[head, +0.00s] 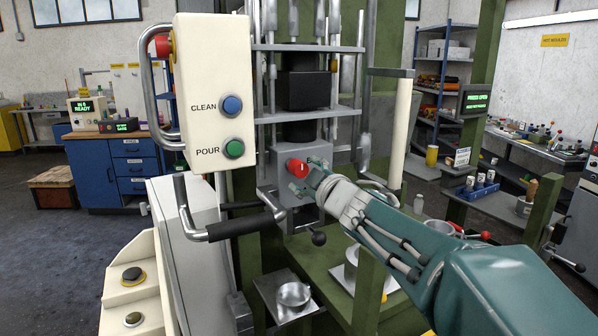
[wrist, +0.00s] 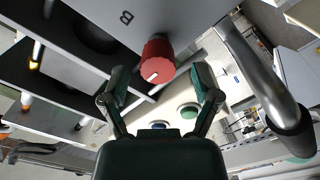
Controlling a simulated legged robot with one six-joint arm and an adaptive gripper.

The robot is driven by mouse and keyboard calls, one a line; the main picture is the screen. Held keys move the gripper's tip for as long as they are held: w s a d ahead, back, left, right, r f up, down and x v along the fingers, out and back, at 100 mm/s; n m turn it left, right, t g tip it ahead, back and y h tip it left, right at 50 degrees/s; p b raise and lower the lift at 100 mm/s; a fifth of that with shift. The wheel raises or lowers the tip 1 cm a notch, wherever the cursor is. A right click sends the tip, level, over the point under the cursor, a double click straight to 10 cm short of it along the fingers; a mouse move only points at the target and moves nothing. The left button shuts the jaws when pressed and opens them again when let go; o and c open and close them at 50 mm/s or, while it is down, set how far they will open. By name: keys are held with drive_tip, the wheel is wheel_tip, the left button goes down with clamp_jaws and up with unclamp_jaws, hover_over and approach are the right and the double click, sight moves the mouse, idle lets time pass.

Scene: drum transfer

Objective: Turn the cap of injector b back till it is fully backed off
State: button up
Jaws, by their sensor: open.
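The red cap of injector b (head: 297,168) sits on the front of a grey block (head: 315,157) on the machine. In the wrist view the cap (wrist: 157,60) is ribbed, with a white mark on its end face. A letter B (wrist: 127,17) is printed on the grey face beside it. My gripper (head: 309,176) is open and empty, close in front of the cap. In the wrist view its two fingertips (wrist: 158,83) stand apart, one to each side, a little below the cap. I see no contact with it.
A cream panel (head: 214,85) with blue and green buttons hangs left of the cap. Below it a black-gripped handle (head: 235,226) juts out. A cream post (head: 399,140) stands to the right. A small metal dish (head: 293,294) sits low on a plate.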

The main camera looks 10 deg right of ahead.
drive_tip(key=v, duration=0.8)
drive_tip(key=shift+s, duration=0.4)
